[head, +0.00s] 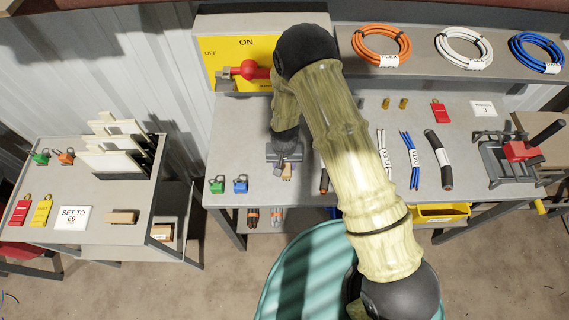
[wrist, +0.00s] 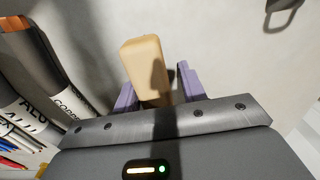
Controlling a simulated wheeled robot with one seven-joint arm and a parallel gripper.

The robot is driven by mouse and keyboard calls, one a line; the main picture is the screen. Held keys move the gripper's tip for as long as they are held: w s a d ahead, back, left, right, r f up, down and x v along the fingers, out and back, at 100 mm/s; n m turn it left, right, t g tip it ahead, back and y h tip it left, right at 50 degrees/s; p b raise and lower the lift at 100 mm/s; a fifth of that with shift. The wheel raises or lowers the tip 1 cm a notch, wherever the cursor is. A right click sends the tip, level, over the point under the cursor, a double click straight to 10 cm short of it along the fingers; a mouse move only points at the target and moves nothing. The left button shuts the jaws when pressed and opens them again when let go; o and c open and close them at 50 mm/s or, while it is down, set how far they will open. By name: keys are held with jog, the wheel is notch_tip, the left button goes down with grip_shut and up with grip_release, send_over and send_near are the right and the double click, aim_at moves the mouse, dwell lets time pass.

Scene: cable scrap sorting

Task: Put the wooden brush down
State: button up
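The wooden brush (wrist: 146,62) is a tan block with rounded edges in the wrist view. In the head view it is a small tan shape (head: 287,171) at the front left of the workbench (head: 240,130). My gripper (wrist: 156,82) points down there, and its purple fingers stand on either side of the brush. A gap shows between the brush and the right finger, and a smaller one at the left finger. My gripper (head: 285,160) looks open around the brush. Bristles are not visible, and the underside of the brush is hidden.
Green and blue padlocks (head: 229,185) lie left of my gripper. A yellow switch panel (head: 238,60) is behind. A side table (head: 100,205) stands at left.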

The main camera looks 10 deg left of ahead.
jog(key=shift+d+f, duration=0.2)
jog(key=shift+d, duration=0.3)
jog(key=shift+r, duration=0.3)
jog(key=shift+w+r, duration=0.15)
jog(key=shift+r, duration=0.2)
notch_tip(320, 180, up, 11)
jog(key=b, duration=0.2)
jog(key=shift+a+r+b, duration=0.2)
jog(key=shift+a+b, duration=0.05)
jog(key=shift+b, duration=0.15)
